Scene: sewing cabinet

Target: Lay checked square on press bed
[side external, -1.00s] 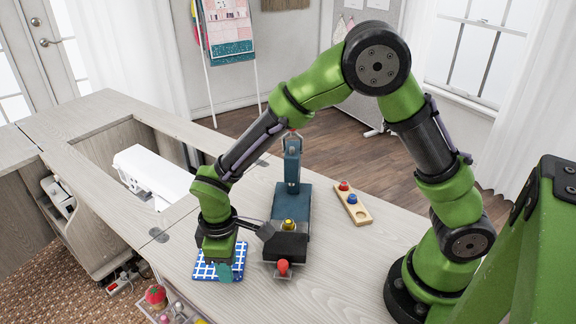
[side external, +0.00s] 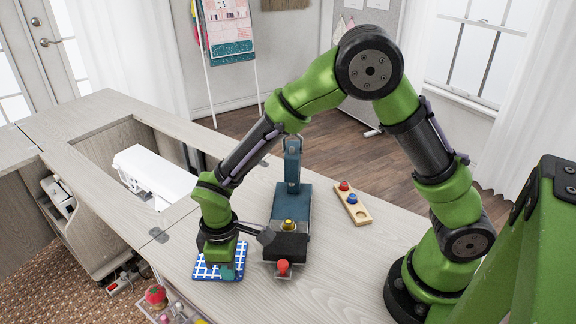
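The blue-and-white checked square (side external: 206,271) lies flat on the pale wood worktop, left of the press. My gripper (side external: 226,270) is pointed down right over the square and covers much of it. A small teal piece shows at the fingertips. Whether the fingers touch the square or are closed on it is hidden. The press (side external: 291,190) is dark blue with an upright column. Near its front is a black block (side external: 289,246), which may be the bed, with a yellow knob (side external: 288,225) behind it. A red knob (side external: 283,266) stands at the front.
A wooden strip (side external: 354,208) with a red and a blue knob lies right of the press. A white sewing machine (side external: 152,176) sits in the cabinet opening at left. A clear organiser with a red pincushion (side external: 155,294) is at the front edge.

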